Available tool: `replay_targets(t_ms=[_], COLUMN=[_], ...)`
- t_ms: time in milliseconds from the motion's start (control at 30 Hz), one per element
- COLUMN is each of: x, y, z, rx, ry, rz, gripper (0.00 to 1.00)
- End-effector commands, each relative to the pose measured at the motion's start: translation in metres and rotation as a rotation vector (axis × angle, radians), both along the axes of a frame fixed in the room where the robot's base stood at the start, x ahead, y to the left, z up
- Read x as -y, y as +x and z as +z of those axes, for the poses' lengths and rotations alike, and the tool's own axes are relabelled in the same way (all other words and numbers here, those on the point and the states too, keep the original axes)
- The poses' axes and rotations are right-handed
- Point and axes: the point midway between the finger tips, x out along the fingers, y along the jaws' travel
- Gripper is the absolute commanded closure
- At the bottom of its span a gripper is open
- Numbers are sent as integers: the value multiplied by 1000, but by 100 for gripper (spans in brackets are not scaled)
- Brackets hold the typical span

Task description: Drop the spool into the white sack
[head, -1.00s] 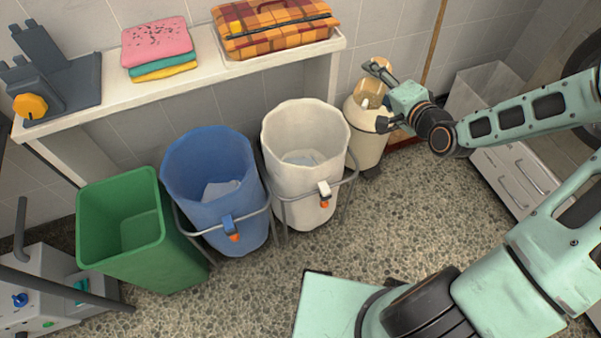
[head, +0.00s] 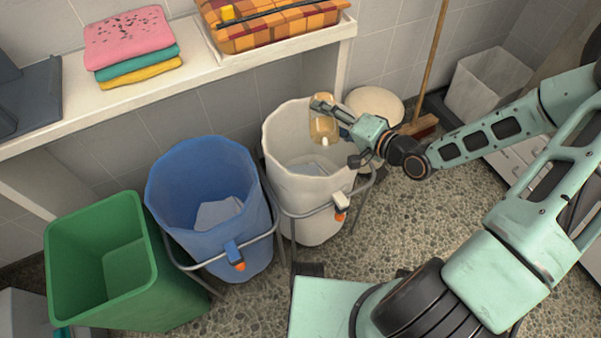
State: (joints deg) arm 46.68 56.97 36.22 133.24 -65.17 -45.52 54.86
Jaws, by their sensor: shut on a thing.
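The white sack (head: 303,207) hangs open in a metal frame at the middle of the head view, with something pale lying at its bottom. My gripper (head: 338,131) is over the right part of the sack's mouth. It is shut on the tan spool (head: 323,124), which has a pale end showing at its lower side. The spool appears in front of the sack's inner wall. I cannot tell whether it is above the rim or a little below it.
A blue sack (head: 208,230) and a green bin (head: 130,290) stand to the left. A cream round container (head: 376,103) is behind my gripper. A shelf (head: 130,103) holds folded towels (head: 132,52) and a plaid bag (head: 270,30). A broom (head: 430,65) leans at the wall.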

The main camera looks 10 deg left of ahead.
Motion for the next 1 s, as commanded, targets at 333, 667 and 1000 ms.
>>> replay_targets(t_ms=[333, 667, 1000], x=[-1, -1, -1], y=[-2, -2, -2], z=[-11, -43, -65], rx=[0, 1, 0], ry=[2, 2, 2], rz=[8, 8, 8], gripper=[75, 75, 75])
